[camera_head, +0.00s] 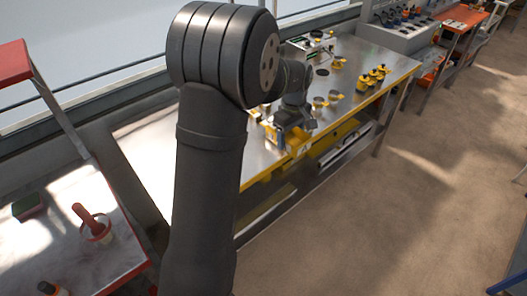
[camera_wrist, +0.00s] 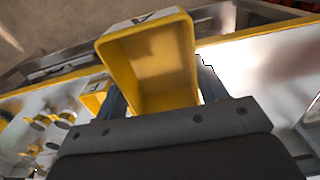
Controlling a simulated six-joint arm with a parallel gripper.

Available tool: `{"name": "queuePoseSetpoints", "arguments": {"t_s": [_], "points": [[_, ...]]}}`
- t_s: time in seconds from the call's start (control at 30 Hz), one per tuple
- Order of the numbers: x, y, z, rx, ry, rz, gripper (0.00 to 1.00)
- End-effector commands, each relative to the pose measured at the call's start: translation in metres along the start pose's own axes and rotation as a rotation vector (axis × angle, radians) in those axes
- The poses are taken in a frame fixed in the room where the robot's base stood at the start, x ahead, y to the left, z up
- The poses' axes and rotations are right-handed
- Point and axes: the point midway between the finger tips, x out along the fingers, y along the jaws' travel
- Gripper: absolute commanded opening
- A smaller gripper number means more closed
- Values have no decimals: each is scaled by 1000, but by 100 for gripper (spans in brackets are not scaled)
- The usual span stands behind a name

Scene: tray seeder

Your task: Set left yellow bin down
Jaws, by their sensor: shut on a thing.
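The left yellow bin (camera_wrist: 165,50) is between the two dark fingers of my gripper (camera_wrist: 158,82) in the wrist view. Its open inside faces the camera and looks empty, and a pale label with a dark mark shows on its far rim. My gripper is shut on it, over the yellow front edge of the bench. In the head view my gripper (camera_head: 287,128) is low at the bench's front edge, with yellow parts around it; the arm hides part of this. A second yellow bin (camera_wrist: 95,98) is just left of the held one in the wrist view.
The metal bench (camera_head: 150,150) has a yellow front edge. Several yellow-and-dark containers (camera_head: 372,78) and small cups (camera_head: 319,103) stand on it, right of my gripper. A lower shelf lies beneath. A table (camera_head: 75,245) with a red-handled tool is at left. Open floor lies in front.

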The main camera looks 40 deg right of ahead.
Motion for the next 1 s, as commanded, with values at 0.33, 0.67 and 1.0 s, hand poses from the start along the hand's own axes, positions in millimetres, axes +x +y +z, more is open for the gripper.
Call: {"name": "queuePoseSetpoints", "arguments": {"t_s": [0.33, 0.67, 1.0], "points": [[42, -12, -69, -5, -1, -2, 39], [68, -18, -113, 0, 0, 0, 39], [104, -18, -113, 0, 0, -1, 39]]}}
